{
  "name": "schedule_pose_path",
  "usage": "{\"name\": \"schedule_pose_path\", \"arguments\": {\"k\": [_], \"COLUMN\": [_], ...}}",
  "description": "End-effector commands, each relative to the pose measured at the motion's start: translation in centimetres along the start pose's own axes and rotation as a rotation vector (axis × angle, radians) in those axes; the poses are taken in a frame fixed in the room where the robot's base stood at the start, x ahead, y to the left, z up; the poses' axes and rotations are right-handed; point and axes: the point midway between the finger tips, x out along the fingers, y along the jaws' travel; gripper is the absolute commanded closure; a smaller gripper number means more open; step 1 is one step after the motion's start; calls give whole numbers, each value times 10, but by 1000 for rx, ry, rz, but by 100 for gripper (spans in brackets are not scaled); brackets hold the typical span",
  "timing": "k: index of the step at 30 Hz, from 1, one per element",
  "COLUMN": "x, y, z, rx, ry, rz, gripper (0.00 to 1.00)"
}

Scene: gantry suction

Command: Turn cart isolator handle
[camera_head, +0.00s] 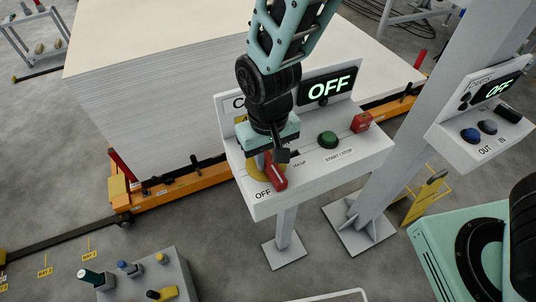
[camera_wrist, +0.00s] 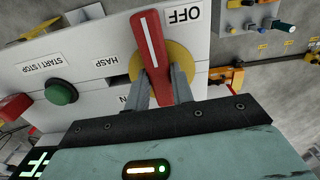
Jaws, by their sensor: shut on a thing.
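The isolator handle (camera_head: 277,179) is a red lever with a white stripe on a yellow round plate, on the sloped face of a white control box (camera_head: 337,165). In the wrist view the red handle (camera_wrist: 150,55) points toward the OFF label (camera_wrist: 183,15), with the yellow plate (camera_wrist: 180,62) behind it. My gripper (camera_head: 280,155) is over the handle. In the wrist view its two grey fingers (camera_wrist: 167,85) lie on either side of the handle and are shut on it. The box's display (camera_head: 328,87) reads OFF.
A green START/STOP button (camera_head: 328,139) and a red block (camera_head: 361,122) sit right of the handle. A second box (camera_head: 487,125) on a grey post reads OFF. A board stack (camera_head: 150,110) stands behind. A grey pedestal (camera_head: 150,276) with knobs is at front left.

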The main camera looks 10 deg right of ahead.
Motion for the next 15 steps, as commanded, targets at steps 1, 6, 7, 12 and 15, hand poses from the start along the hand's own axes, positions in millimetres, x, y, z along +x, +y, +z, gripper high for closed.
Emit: {"name": "schedule_pose_path", "arguments": {"k": [1,6,7,12,15], "x": [0,0,0,0,-1], "y": [1,2,2,4,4], "z": [0,-1,-1,-2,-2], "rx": [-17,-116,-139,-288,-385], "ry": [0,1,1,2,2], "rz": [-1,-1,-1,-1,-1], "gripper": [100,100,100,100,100]}}
